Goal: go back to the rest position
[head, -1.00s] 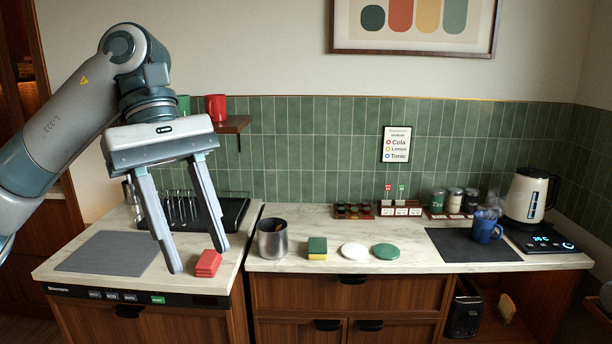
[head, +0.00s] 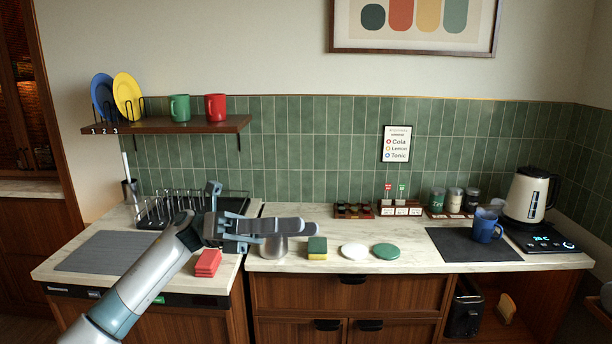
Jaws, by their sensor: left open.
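My left arm comes in from the lower left of the head view. Its gripper (head: 298,227) is seen nearly edge-on, with its fingers pointing right. It is open and holds nothing visible. In the picture the fingers overlap the metal cup (head: 272,248) and hide its upper part; I cannot tell the gap between them. The red block stack (head: 207,263) lies on the counter just below and left of the gripper in the picture. My right gripper is not in view.
A wall shelf (head: 185,125) holds plates and a green and a red mug. A dish rack (head: 172,207) stands behind the arm. A sponge (head: 317,248), two round coasters, a blue mug (head: 486,228) and a kettle (head: 530,195) stand to the right. The grey mat (head: 105,252) is bare.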

